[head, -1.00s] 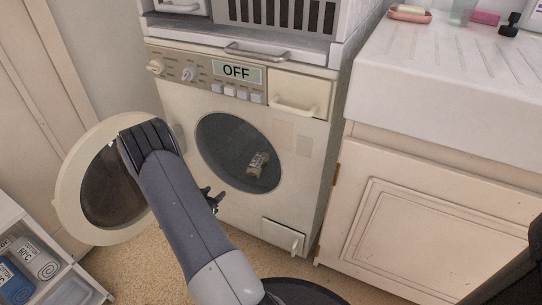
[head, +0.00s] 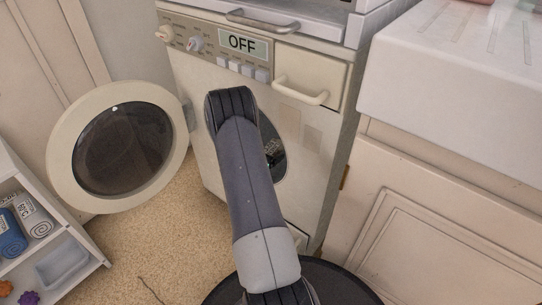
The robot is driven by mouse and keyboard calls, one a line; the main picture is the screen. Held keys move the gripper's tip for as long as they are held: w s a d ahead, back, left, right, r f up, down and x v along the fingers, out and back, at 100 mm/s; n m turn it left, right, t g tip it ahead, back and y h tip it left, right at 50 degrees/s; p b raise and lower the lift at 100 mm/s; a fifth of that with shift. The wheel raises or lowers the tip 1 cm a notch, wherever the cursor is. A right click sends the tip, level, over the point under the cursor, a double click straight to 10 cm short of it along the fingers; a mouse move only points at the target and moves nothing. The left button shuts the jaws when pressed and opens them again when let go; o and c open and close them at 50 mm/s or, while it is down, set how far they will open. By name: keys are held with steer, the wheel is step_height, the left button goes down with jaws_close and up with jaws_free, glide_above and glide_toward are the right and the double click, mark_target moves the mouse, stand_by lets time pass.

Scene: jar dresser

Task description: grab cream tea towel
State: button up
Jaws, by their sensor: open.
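The washing machine's round drum opening (head: 279,168) is mostly hidden behind my arm. Small light and dark details show inside its visible right part, but I cannot tell whether they belong to a towel or to my gripper. The rolled, labelled, pale cloth seen in the drum a second ago cannot be made out clearly now. A pale grey-white rolled towel (head: 35,216) with a label lies on the shelf at the left, beside a blue rolled towel (head: 10,238). My gripper is hidden behind my arm.
The washer's round door (head: 62,150) hangs wide open at the left. The washer's display (head: 242,43) reads OFF. A white shelf unit (head: 85,266) stands at the lower left, with a cabinet (head: 440,230) at the right. Bare floor (head: 165,235) lies between shelf and washer.

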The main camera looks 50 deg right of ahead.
steer(key=shift+d, duration=0.2)
steer(key=c, duration=1.1)
steer(key=shift+r, duration=0.1)
